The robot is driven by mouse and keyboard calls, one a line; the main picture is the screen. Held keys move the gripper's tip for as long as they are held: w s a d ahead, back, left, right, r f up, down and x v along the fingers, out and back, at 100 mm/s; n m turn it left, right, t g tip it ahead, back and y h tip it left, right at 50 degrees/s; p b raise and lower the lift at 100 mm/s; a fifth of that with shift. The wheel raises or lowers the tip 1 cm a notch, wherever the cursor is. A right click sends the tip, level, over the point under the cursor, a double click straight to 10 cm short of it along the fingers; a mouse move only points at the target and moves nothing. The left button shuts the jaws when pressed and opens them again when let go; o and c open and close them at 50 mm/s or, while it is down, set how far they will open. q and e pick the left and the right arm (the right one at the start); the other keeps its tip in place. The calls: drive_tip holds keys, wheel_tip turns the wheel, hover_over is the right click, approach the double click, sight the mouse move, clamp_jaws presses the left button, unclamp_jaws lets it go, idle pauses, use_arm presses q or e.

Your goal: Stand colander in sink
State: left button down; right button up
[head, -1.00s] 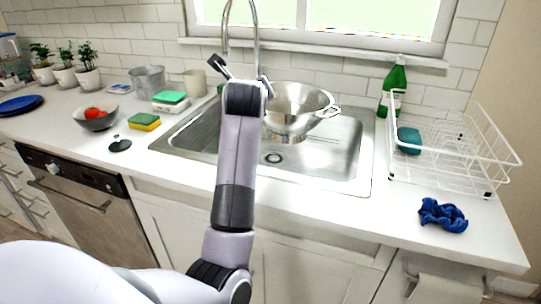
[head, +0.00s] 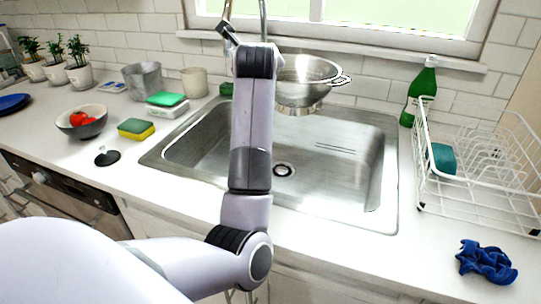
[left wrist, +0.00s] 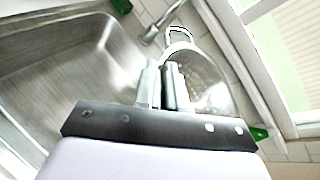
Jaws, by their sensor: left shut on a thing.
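The metal colander (head: 306,84) is at the back of the sink, its bowl upright with a ring foot below. In the head view it overlaps the sink's back edge and appears raised above it. The steel sink (head: 335,165) is empty, with its drain showing. My left arm hides part of the colander and my left gripper in the head view. In the left wrist view my left gripper (left wrist: 165,85) is shut on the wall of the colander (left wrist: 208,88), and the sink basin (left wrist: 60,75) lies to the left. My right gripper is not in view.
The tap (head: 263,20) rises behind the arm, close to the colander. A white dish rack (head: 480,200), green bottle (head: 422,88) and blue cloth (head: 486,262) are on the right. A sponge (head: 136,129), bowl (head: 82,121) and metal pot (head: 146,82) are on the left.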

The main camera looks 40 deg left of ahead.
use_arm(q)
wheel_tip(320, 180, down, 18)
drive_tip(key=shift+f, duration=0.25)
idle(0.3)
